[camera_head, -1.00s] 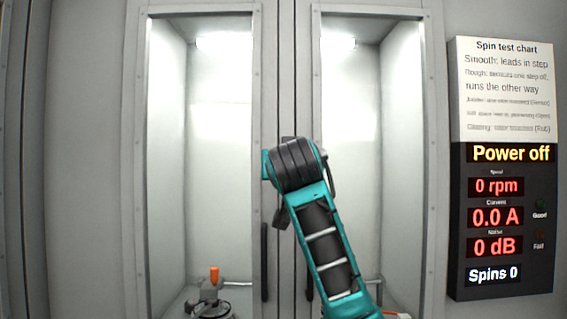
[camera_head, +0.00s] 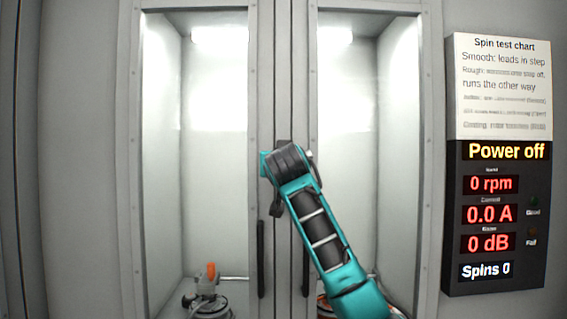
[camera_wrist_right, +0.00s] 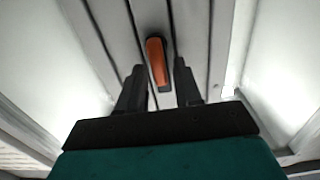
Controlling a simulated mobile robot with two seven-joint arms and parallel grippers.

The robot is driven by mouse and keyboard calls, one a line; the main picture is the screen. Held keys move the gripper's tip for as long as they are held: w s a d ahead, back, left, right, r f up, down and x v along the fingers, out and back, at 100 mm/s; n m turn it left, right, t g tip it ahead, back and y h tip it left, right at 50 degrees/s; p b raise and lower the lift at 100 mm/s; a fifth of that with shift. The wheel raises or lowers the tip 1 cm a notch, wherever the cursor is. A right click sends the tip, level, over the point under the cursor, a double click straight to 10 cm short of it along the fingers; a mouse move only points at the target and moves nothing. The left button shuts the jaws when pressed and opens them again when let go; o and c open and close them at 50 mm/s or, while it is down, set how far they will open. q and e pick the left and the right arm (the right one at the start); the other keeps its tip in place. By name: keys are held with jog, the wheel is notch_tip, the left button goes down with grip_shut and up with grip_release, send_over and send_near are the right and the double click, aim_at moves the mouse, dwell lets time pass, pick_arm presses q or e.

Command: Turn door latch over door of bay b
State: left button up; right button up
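The door latch (camera_wrist_right: 157,62) shows in the right wrist view as an orange bar standing nearly upright on the grey frame between the doors. My right gripper (camera_wrist_right: 160,80) is open, one dark finger on each side of the latch's lower end; I cannot tell whether they touch it. In the head view the right arm's wrist hides the latch and the fingers. The left bay door (camera_head: 128,180) and right bay door (camera_head: 432,120) are side by side and look closed. No bay letter is readable. My left gripper is not in view.
Dark vertical handles, left (camera_head: 261,258) and right (camera_head: 306,262), flank the door seam. Behind the left glass is a motor fixture with an orange lever (camera_head: 211,271); my arm partly hides the right bay. The panel (camera_head: 497,220) reads Power off.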

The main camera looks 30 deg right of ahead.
grip_shut()
jog(key=shift+f, duration=0.1)
jog(key=shift+s+d+f+m, duration=0.2)
jog(key=shift+d+f+m, duration=0.15)
jog(key=shift+m, duration=2.6)
jog(key=shift+s+d+f+m, duration=0.25)
jog(key=shift+f+m, duration=0.15)
jog(key=shift+m, duration=2.5)
jog(key=shift+s+d+f+m, duration=0.15)
jog(key=shift+d+f+m, duration=0.2)
jog(key=shift+m, duration=2.6)
jog(key=shift+f, duration=0.1)
jog(key=shift+o, duration=0.9)
grip_release()
